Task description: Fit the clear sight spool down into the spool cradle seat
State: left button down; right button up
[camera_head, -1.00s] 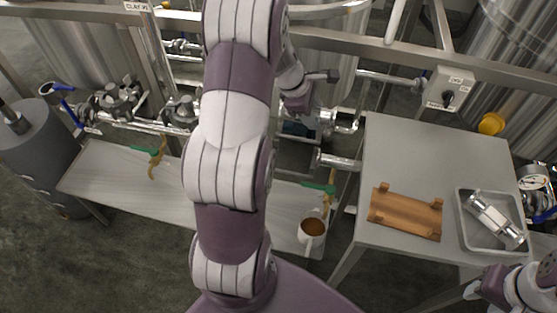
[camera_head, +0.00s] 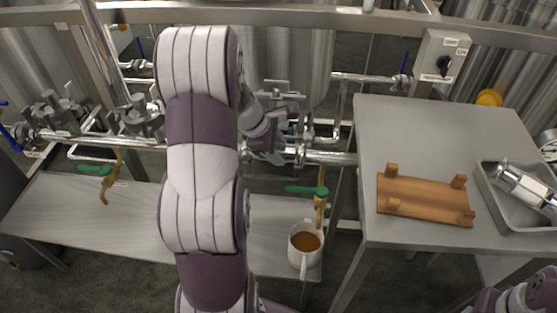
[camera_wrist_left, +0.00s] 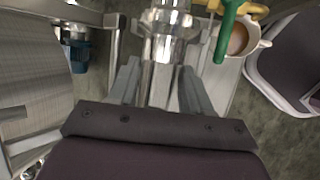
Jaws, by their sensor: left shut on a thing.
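My left gripper (camera_head: 280,152) is at the pipe line behind the low bench, its fingers partly hidden by its own wrist. In the left wrist view its fingers (camera_wrist_left: 158,82) are closed on both sides of a shiny, see-through cylinder, the clear sight spool (camera_wrist_left: 158,68). In the head view the spool's bright metal end (camera_head: 300,153) lies level, roughly in line with the pipe (camera_head: 338,158) on its right. I cannot tell whether they touch. The spool cradle seat is not clearly visible beneath the gripper. Part of my right arm shows at the bottom right; its fingers cannot be made out.
A wooden rack (camera_head: 425,200) stands empty on the steel table (camera_head: 440,130). A grey tray (camera_head: 500,222) beside it holds another metal-ended spool (camera_head: 522,186). A mug (camera_head: 304,248) of brown liquid and a green-handled valve (camera_head: 306,190) are close to my left arm.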

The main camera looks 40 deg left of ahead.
pick_arm(q)
jog(key=shift+w+f, duration=0.1)
jog(key=shift+f, duration=0.45)
jog(key=shift+r+p, duration=0.2)
jog(key=shift+p, duration=0.1)
jog(key=shift+f, duration=0.15)
pick_arm(e)
jog(key=shift+f, duration=0.45)
pick_arm(q)
jog(key=shift+c, duration=2.4)
grip_release()
